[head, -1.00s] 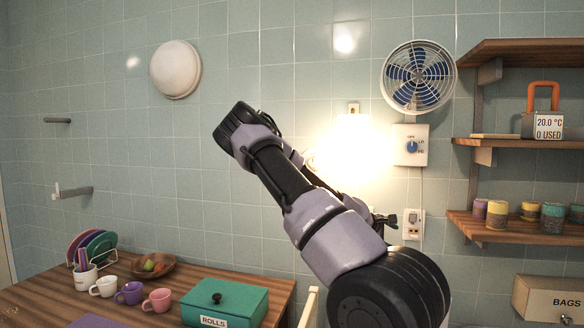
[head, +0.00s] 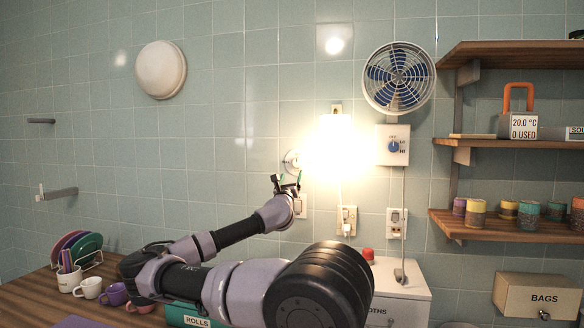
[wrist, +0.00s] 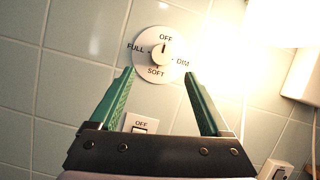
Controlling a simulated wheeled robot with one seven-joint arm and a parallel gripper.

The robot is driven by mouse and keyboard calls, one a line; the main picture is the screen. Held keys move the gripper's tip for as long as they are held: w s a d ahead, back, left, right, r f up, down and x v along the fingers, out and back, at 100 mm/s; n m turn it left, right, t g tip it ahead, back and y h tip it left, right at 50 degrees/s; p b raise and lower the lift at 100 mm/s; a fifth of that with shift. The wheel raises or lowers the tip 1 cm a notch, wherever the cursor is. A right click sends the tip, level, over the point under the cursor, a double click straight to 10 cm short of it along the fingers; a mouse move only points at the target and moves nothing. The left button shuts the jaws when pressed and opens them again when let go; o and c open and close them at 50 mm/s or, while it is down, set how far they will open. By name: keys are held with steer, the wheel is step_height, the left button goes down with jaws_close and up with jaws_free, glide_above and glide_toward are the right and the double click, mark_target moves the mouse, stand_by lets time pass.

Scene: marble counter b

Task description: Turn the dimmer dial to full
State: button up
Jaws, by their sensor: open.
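The dimmer dial is a round white plate with a small knob on the tiled wall. In the wrist view the dial (wrist: 148,64) is marked OFF at top, DIM at right, SOFT at bottom and FULL at left. The knob's dark mark appears to point up near OFF, but it is small. In the head view the dial (head: 291,157) is partly hidden by my gripper (head: 287,182). My gripper (wrist: 159,73) is open and empty, its green-padded fingers facing the wall just below the dial. I cannot tell the remaining gap.
A lit lamp (head: 338,150) glares right of the dial. A rocker switch (wrist: 143,125) marked OFF sits below it. A fan control box (head: 393,153), fan (head: 399,77) and sockets (head: 397,222) are farther right. Mugs (head: 90,288) stand on the counter at left.

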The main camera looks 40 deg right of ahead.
mark_target(297, 164)
steer(key=x, duration=0.9)
steer(key=shift+d, duration=0.2)
steer(key=shift+c, duration=0.3)
jaws_close()
